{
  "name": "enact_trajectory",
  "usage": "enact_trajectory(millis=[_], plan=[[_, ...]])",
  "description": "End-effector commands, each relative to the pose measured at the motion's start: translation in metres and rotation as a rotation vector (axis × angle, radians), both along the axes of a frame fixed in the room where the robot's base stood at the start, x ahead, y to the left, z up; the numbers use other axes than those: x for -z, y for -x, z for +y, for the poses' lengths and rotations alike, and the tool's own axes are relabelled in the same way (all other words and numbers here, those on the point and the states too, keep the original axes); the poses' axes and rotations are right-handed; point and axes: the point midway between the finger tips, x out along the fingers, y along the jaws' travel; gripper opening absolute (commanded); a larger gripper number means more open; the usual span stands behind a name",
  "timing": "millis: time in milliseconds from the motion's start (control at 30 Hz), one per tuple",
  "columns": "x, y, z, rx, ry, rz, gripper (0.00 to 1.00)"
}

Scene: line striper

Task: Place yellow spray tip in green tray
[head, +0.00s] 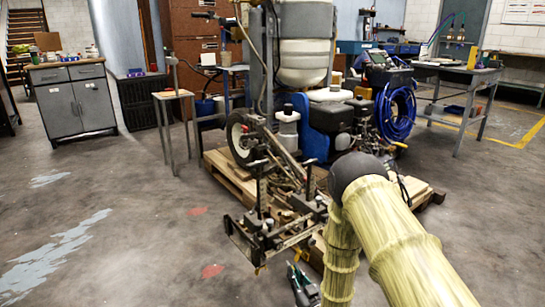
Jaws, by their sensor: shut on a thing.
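My gripper (294,270) is low in the head view, just in front of the line striper's front frame (268,228). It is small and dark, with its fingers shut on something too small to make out. I cannot pick out a green tray.
The line striper stands on a wooden pallet (226,172). A small stool (173,95) and a grey cabinet (72,98) are at the left. A workbench (465,78) with tools is at the right. The floor at left front is clear.

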Motion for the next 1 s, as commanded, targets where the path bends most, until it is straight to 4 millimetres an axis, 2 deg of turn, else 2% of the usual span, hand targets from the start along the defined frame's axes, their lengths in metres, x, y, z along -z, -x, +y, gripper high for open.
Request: enact_trajectory(millis=[33, 100, 300, 467, 767, 1000], plan=[[-0.023, 0.005, -0.014, 0.056, -0.002, 0.001, 0.00], [-0.040, 0.013, -0.033, 0.132, -0.002, 0.003, 0.00], [-0.079, 0.034, -0.074, 0.299, 0.008, 0.004, 0.00], [-0.106, 0.052, -0.100, 0.405, 0.022, 0.003, 0.00], [-0.138, 0.052, -0.100, 0.406, 0.023, 0.002, 0.00], [-0.176, 0.052, -0.100, 0.404, 0.023, 0.002, 0.00]])
